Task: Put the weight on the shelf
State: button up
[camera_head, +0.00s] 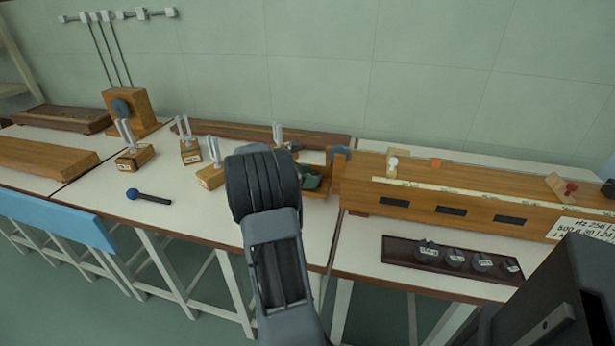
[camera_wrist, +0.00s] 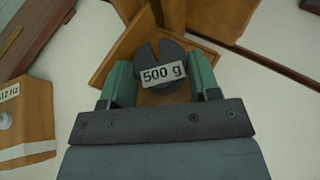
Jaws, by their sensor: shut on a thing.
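The weight (camera_wrist: 172,54) is a dark grey slotted disc labelled "500 g", seen in the wrist view. My gripper (camera_wrist: 162,82) is shut on it, with a green fingertip on each side. A small wooden shelf (camera_wrist: 112,62) lies behind and around the weight in that view. In the head view the shelf (camera_head: 322,187) sits at the left end of the long wooden sounding box, below a blue pulley. My gripper (camera_head: 309,178) is at the shelf there, partly hidden by my arm. I cannot tell whether the weight touches the shelf.
A dark rack (camera_head: 400,252) with several weights stands on the right bench. The long wooden box (camera_head: 470,205) lies behind it. Tuning forks on wooden blocks (camera_head: 135,157) and a blue-headed mallet (camera_head: 150,196) are on the left bench.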

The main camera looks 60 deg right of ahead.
jog(key=o, duration=1)
jog(key=shift+f, duration=0.1)
jog(key=shift+r, duration=0.3)
jog(key=p+v, duration=0.3)
jog(key=v, duration=0.8)
jog(key=s+a+f+m+t+y, duration=0.1)
jog(key=s+a+m+t+y, duration=0.1)
jog(key=a, duration=0.9)
jog(key=s+a+f+m+t+y, duration=0.1)
jog(key=s+a+m+t+y, duration=0.2)
jog(key=a, duration=0.9)
jog(key=s+a+f+m+t+y, duration=0.1)
jog(key=a+m+t+y, duration=0.4)
jog(key=a, duration=0.7)
jog(key=shift+s+a+f+m+t+y, duration=0.1)
jog(key=shift+s+m+t+y, duration=0.35)
jog(key=shift+s, duration=0.25)
